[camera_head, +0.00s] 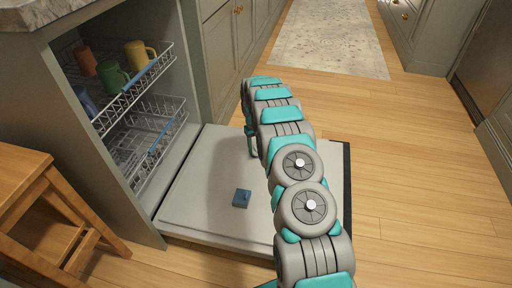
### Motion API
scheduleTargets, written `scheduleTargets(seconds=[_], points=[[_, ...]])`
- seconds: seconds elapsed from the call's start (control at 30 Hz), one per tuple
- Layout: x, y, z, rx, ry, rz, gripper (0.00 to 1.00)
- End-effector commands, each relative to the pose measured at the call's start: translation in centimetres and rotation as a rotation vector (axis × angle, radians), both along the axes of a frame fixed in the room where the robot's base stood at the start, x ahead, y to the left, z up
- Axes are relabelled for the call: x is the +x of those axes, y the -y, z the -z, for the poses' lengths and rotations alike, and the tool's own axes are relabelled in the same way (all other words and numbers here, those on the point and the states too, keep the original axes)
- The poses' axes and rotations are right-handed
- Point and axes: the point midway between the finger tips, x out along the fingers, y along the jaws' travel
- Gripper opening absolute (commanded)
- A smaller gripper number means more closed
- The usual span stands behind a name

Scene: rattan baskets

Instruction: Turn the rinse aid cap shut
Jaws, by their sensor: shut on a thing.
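The dishwasher door (200,181) lies folded down flat, its pale inner face up. A small blue block-like part (242,199) sits on the middle of that face; I cannot tell for sure what it is. My arm reaches over the door, and my gripper (252,153) points down at the door's far part, beyond the blue part and apart from it. Only a small teal and dark piece of the gripper shows beside my arm. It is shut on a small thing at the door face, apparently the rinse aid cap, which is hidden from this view.
The open dishwasher holds an upper rack (135,93) with several mugs and a lower rack (150,140). A wooden stool (45,200) stands at the left. Cabinets line both sides. The wooden floor (420,170) right of the door is clear, with a rug (330,38) beyond.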

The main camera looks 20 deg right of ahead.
Motion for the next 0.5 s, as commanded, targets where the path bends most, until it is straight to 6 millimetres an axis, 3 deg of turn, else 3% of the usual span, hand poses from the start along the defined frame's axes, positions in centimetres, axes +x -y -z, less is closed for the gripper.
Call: scheduleTargets(seconds=[0.5], points=[[-0.08, -0.17, -0.06, 0.011, -0.014, -0.486, 0.0]])
